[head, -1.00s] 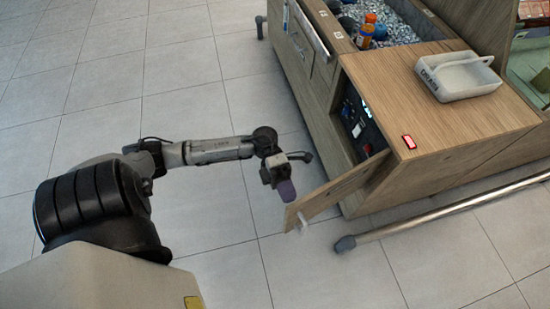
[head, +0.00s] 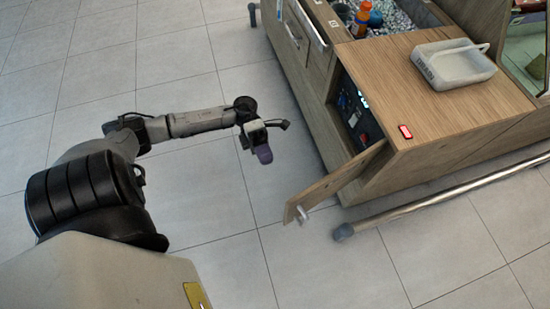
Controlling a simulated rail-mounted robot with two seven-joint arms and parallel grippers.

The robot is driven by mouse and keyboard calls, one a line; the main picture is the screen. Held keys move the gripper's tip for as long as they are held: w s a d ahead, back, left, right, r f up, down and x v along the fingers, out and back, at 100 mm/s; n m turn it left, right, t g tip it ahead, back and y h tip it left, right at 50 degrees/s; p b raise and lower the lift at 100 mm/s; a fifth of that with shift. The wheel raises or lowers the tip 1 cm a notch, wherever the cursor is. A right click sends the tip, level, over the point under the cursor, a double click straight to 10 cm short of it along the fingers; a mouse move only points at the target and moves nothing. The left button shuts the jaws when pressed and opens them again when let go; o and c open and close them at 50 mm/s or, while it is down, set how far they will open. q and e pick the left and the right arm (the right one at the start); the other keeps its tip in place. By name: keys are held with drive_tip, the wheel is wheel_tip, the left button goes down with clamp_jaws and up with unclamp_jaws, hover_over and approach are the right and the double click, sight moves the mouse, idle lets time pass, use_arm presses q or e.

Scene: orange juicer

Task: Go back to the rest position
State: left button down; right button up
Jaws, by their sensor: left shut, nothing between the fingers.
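My left gripper (head: 264,154) hangs over the tiled floor at the end of my outstretched left arm. It is shut and empty, with its purple-grey fingertips together. It is to the left of the wooden juicer cabinet (head: 445,110) and apart from the open cabinet door (head: 330,185). My right gripper is out of view.
The cabinet door stands open toward my left arm, with a white handle (head: 303,213). A white tray (head: 452,66) and a small red device (head: 405,132) are on the cabinet top. A metal rail (head: 440,206) runs low along the cabinet. The floor at left is clear.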

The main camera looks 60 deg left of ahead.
use_arm(q)
drive_tip(key=a, duration=0.4)
drive_tip(key=shift+s+p, duration=0.1)
drive_tip(key=shift+p, duration=0.25)
drive_tip(key=shift+d, duration=0.1)
